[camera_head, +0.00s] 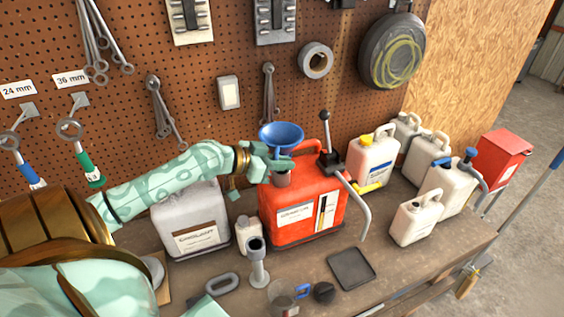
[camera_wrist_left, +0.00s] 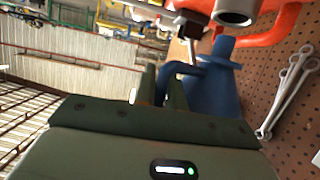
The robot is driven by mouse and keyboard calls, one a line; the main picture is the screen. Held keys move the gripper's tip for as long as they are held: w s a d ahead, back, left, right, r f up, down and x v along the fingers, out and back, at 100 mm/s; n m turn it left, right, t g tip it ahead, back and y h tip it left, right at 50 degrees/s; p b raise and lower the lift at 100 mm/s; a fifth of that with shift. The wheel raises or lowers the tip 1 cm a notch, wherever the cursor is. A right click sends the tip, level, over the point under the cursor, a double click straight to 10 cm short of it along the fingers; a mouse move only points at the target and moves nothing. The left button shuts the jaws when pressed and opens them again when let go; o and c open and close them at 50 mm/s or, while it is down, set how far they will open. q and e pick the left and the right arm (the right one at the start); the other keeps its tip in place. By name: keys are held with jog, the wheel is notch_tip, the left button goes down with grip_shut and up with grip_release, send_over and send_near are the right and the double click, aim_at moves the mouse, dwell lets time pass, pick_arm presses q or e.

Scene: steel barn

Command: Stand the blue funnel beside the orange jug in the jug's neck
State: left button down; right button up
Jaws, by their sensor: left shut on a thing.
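The blue funnel (camera_head: 281,133) is upright, bowl up, above the orange jug (camera_head: 302,210) on the bench. My left gripper (camera_head: 277,162) is shut on the funnel, just below its bowl. In the left wrist view the funnel (camera_wrist_left: 215,90) lies beside my fingers (camera_wrist_left: 158,85), with its narrow spout pointing at the grey open neck of the orange jug (camera_wrist_left: 268,38). The spout tip looks close to the neck's mouth and outside it; the exact gap is hard to judge. In the head view my gripper hides the spout.
A grey canister (camera_head: 190,222) is at the left, and several white canisters (camera_head: 415,218) at the right. A black tray (camera_head: 351,268) and small parts lie in front. Pegboard tools hang behind.

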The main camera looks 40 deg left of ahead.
pick_arm(q)
jog(key=shift+f, duration=0.2)
jog(key=shift+f+b, duration=2.1)
jog(key=shift+f, duration=0.25)
jog(key=shift+f, duration=0.1)
jog(key=c, duration=1.4)
grip_release()
jog(key=shift+s, duration=0.1)
